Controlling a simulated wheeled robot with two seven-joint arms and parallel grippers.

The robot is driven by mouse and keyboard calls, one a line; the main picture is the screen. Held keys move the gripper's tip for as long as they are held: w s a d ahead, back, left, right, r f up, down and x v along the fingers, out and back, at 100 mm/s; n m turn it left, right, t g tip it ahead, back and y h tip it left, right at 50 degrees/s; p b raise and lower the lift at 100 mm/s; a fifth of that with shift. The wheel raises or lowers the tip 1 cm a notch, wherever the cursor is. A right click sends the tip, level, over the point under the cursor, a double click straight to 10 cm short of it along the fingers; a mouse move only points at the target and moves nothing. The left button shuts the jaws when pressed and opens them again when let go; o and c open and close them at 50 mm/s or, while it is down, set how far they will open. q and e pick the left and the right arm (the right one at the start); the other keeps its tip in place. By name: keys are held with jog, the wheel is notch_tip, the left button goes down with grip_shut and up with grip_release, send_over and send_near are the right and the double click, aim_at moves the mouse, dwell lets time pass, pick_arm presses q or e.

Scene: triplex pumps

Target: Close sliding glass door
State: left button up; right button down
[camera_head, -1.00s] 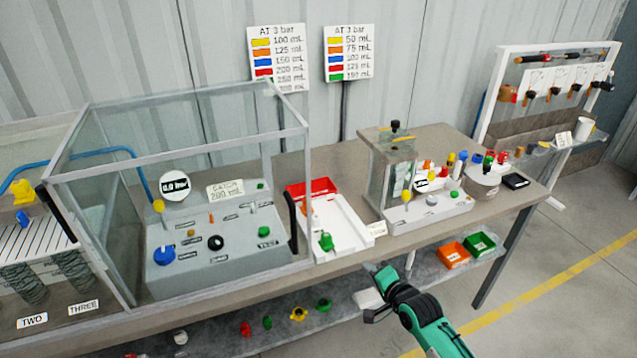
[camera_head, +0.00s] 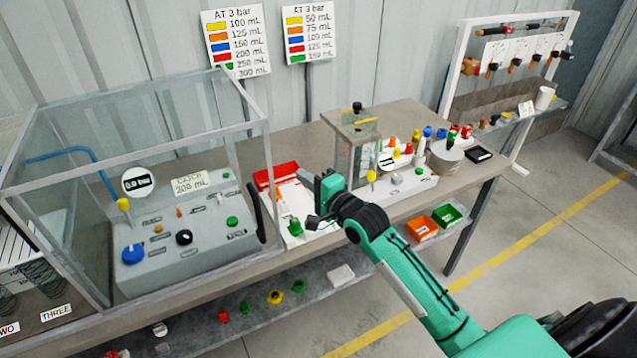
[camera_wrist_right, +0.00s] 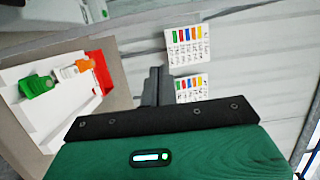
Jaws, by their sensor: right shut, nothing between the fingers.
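The glass case (camera_head: 190,130) with a grey metal frame stands at the left of the bench in the head view. A dark upright handle (camera_head: 255,212) sits at its front right edge; I cannot tell clearly how far the sliding door stands open. My right gripper (camera_head: 306,179) is shut and empty, above the white tray to the right of the case, apart from the handle. Its closed fingers also show in the right wrist view (camera_wrist_right: 156,87). The case and handle are not clearly seen there. My left gripper is not in view.
A grey control panel (camera_head: 186,240) stands inside the case. A white tray (camera_head: 322,232) with a red bin (camera_head: 275,175) lies beside it. A smaller glass box (camera_head: 345,150) stands farther right. A lower shelf (camera_head: 250,318) holds loose parts. The floor at right is clear.

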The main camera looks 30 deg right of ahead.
jog(key=a, duration=0.1)
jog(key=w+a+p, duration=0.1)
jog(key=a, duration=0.1)
jog(key=a+p, duration=0.1)
jog(key=shift+w+a, duration=0.3)
